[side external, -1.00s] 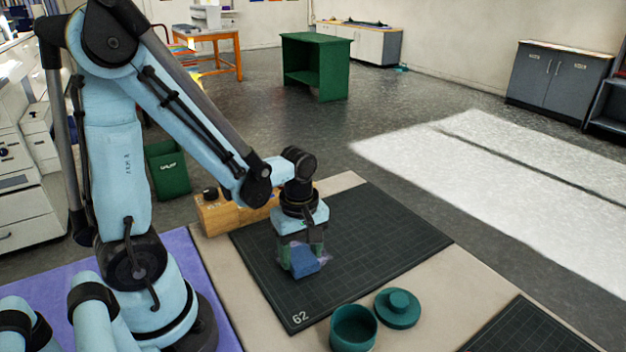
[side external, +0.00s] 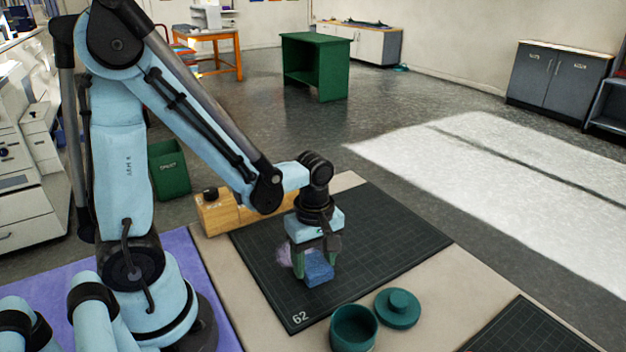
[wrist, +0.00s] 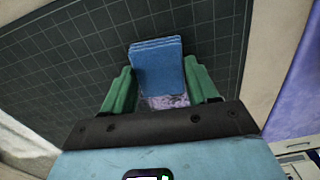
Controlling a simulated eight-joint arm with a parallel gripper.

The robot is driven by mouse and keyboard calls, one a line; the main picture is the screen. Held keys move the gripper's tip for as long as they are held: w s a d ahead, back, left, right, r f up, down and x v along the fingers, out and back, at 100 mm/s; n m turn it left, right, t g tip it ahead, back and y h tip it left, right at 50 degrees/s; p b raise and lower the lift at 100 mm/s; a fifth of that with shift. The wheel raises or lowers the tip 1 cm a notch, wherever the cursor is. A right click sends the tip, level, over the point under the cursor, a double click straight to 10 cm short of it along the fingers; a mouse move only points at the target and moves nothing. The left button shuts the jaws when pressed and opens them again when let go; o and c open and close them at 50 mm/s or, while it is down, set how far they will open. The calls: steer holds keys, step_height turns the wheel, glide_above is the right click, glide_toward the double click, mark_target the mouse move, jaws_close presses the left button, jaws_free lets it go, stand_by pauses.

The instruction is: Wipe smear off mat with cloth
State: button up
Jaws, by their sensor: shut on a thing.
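The dark gridded mat (side external: 390,235) marked 62 lies on the beige table. My gripper (side external: 318,262) is low over the mat, shut on a folded blue cloth (side external: 319,268). The cloth appears down at the mat surface, though exact contact is hard to tell. In the wrist view the cloth (wrist: 157,68) sits between the two green fingers of my gripper (wrist: 160,88). A pale purple smear (side external: 284,256) shows on the mat just left of the cloth. It also shows in the wrist view (wrist: 168,102), beside the cloth on the gripper side; part of it is hidden.
A teal open pot (side external: 354,328) and its knobbed lid (side external: 397,308) stand at the mat's front edge. A wooden block (side external: 222,215) with a black knob stands behind the mat's left corner. A second dark mat (side external: 522,330) is at front right. The mat's right side is clear.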

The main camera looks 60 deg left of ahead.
steer(key=shift+w+a, duration=0.1)
steer(key=shift+w, duration=0.2)
steer(key=shift+a, duration=0.4)
steer(key=shift+s+a, duration=0.15)
steer(key=shift+a, duration=4.8)
steer(key=shift+w, duration=0.85)
steer(key=shift+d+f, duration=0.1)
steer(key=shift+d, duration=5.5)
steer(key=shift+a+r, duration=0.15)
steer(key=shift+r, duration=2.4)
